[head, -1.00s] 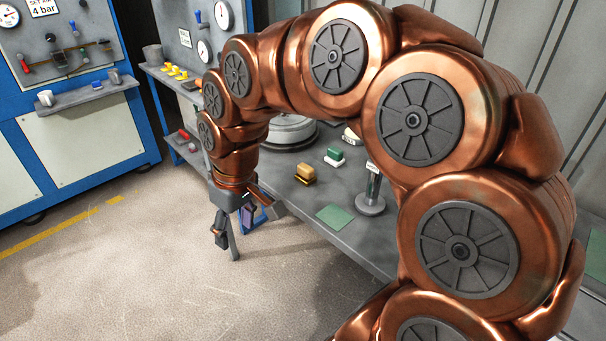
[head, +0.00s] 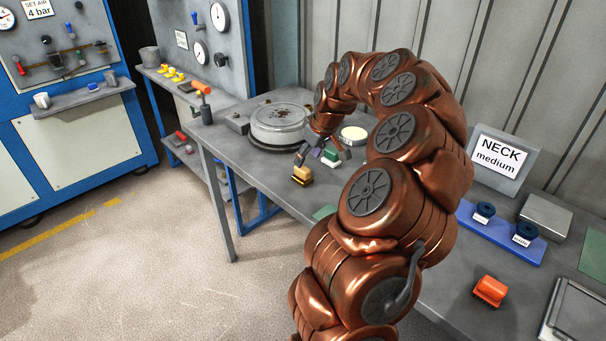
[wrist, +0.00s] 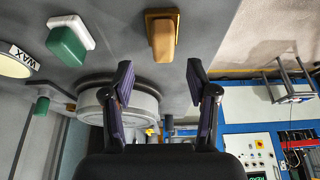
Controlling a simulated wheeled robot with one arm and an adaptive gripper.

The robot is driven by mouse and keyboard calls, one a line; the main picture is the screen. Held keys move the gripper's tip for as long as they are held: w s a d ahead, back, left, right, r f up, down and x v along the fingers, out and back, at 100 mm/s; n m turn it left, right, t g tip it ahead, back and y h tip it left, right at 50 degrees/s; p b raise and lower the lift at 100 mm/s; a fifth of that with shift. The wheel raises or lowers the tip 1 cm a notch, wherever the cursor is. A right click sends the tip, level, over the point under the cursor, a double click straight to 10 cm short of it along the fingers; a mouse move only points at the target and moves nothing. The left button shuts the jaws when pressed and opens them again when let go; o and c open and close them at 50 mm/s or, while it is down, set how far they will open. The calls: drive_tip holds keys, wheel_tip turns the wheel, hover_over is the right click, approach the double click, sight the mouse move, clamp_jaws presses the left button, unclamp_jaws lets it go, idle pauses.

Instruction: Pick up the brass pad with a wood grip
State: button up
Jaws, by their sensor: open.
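The brass pad with a wood grip (head: 302,178) sits on the grey bench near its front edge, a tan block on a brass base. In the wrist view the pad (wrist: 163,38) is at the top middle, beyond my fingertips and roughly in line with the gap between them. My gripper (head: 319,155) is low over the bench, just behind the pad in the head view. In the wrist view my gripper (wrist: 160,82) has its two fingers wide apart with nothing between them.
A green-topped white pad (head: 331,156) stands close to the right of the brass one; it also shows in the wrist view (wrist: 68,44). A round WAX tin (head: 354,133) and a large grey round plate (head: 279,122) are behind. A green mat (head: 324,212) lies in front.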

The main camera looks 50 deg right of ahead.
sight(303, 168)
drive_tip(key=shift+p+x, duration=0.4)
drive_tip(key=shift+x, duration=0.45)
drive_tip(key=shift+p+x, duration=0.8)
drive_tip(key=shift+x, duration=1.25)
drive_tip(key=shift+s+a+f, duration=0.1)
drive_tip(key=shift+s+a, duration=0.05)
drive_tip(key=shift+a, duration=0.05)
clamp_jaws()
